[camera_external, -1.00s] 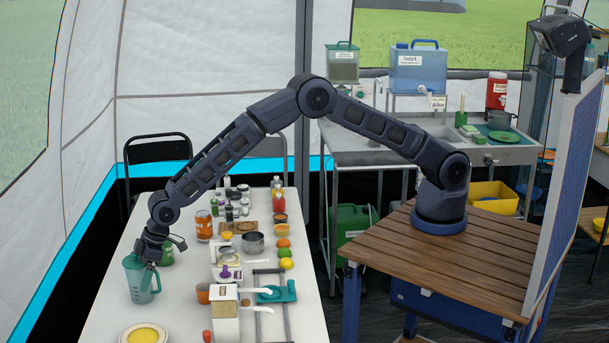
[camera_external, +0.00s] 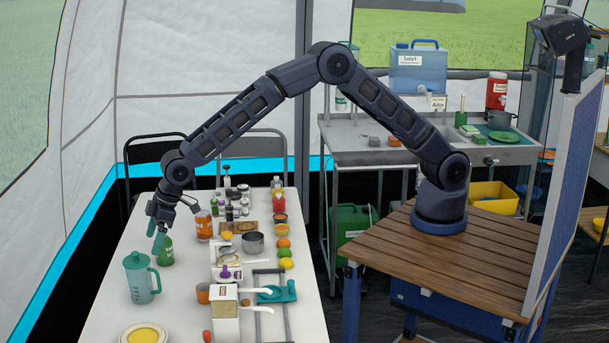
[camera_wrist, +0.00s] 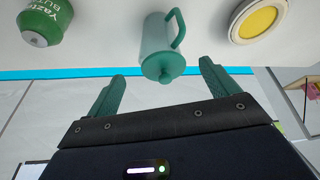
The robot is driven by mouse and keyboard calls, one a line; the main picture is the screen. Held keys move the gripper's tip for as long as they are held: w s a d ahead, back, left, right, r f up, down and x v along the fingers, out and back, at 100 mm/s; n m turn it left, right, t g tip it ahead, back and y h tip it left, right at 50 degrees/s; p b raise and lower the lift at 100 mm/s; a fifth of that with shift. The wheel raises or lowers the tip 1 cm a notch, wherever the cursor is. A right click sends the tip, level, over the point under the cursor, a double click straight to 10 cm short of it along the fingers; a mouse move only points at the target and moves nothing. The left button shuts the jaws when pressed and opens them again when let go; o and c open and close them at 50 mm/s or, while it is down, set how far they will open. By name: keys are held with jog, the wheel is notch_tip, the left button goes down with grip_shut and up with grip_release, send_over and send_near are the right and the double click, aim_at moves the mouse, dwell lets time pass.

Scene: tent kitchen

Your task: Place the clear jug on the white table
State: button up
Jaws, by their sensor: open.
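The clear jug (camera_external: 140,280), greenish and see-through with a green lid and handle, stands upright on the white table (camera_external: 182,318). In the wrist view the jug (camera_wrist: 156,42) shows ahead of my fingers, with its lid toward them and its handle to the right. My gripper (camera_external: 158,240) is above and behind the jug, apart from it. In the wrist view my gripper (camera_wrist: 163,90) has its two green fingers spread wide with nothing between them.
A plate with yellow food (camera_external: 144,336) is in front. Several jars, fruits, a metal pot (camera_external: 253,243) and a white carton (camera_external: 226,325) fill the table's right side.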

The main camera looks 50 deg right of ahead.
jog(key=shift+r, duration=0.1)
jog(key=w+d+r+m+t, duration=0.1)
jog(key=w+d+r, duration=0.2)
jog(key=d+r, duration=0.65)
jog(key=w+d+r+m+h, duration=0.15)
jog(key=w+d+r, duration=0.3)
jog(key=d, duration=0.95)
jog(key=w+d+r+m+t, duration=0.1)
jog(key=w+d+r+m, duration=0.15)
jog(key=d+r, duration=0.75)
jog(key=s+d+r+m, duration=0.1)
jog(key=s+d+r, duration=0.15)
jog(key=d, duration=0.95)
jog(key=s+d+r+m, duration=0.15)
jog(key=s+d, duration=0.25)
jog(key=d, duration=0.9)
jog(key=s+d+f+m+h, duration=0.2)
jog(key=s+d+m, duration=0.3)
jog(key=s+d, duration=1.8)
jog(key=shift+s+d+f+h, duration=0.15)
jog(key=shift+s+f+h, duration=0.2)
jog(key=shift+s+f, duration=0.5)
